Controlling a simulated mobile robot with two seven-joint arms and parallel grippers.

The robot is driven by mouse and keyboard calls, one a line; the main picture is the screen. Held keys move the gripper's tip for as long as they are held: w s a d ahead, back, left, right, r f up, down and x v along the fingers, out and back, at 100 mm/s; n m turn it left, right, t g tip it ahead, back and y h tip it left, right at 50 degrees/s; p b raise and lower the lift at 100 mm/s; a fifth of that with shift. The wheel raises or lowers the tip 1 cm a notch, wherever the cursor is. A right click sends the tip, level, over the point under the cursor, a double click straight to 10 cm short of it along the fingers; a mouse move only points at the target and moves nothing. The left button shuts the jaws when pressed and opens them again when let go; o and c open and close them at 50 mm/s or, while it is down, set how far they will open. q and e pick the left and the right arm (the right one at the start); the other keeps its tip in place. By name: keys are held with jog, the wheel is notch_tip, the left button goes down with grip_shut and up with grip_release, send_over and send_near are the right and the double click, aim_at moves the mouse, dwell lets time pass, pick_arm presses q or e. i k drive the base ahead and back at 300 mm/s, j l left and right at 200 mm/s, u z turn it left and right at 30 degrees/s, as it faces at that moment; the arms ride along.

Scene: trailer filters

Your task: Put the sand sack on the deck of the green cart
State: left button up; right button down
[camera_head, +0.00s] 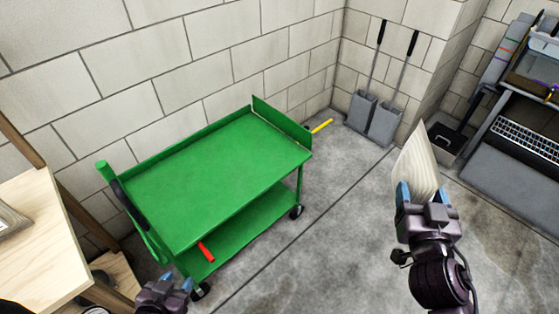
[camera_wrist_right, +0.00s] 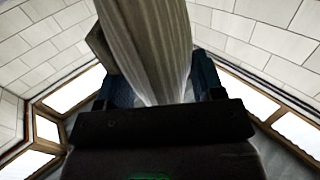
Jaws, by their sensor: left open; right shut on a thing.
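The green cart (camera_head: 225,165) stands against the block wall, left of centre in the head view. Its top deck is bare, with a lower shelf (camera_head: 228,238) beneath. My right gripper (camera_head: 422,195) is shut on a pale, ridged thing (camera_head: 414,160), held upright to the right of the cart and apart from it. The thing also fills the upper middle of the right wrist view (camera_wrist_right: 150,40). I cannot tell for sure that it is the sand sack. My left gripper (camera_head: 175,281) is open at the bottom edge, near the cart's front left corner.
A wooden table (camera_head: 40,245) stands at left. Two long-handled dustpans (camera_head: 373,118) lean in the corner. A bench with a keyboard (camera_head: 525,140) is at right. The floor between is clear.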

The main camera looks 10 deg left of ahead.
aim_at(242, 148)
jog(key=i+l+u, duration=0.15)
jog(key=u, duration=0.25)
jog(key=i+l+u, duration=0.1)
jog(key=l+u, duration=0.25)
jog(key=i+l+u, duration=0.1)
jog(key=u, duration=0.3)
jog(key=l+u, duration=0.5)
jog(key=l, duration=0.15)
jog(key=i, duration=0.05)
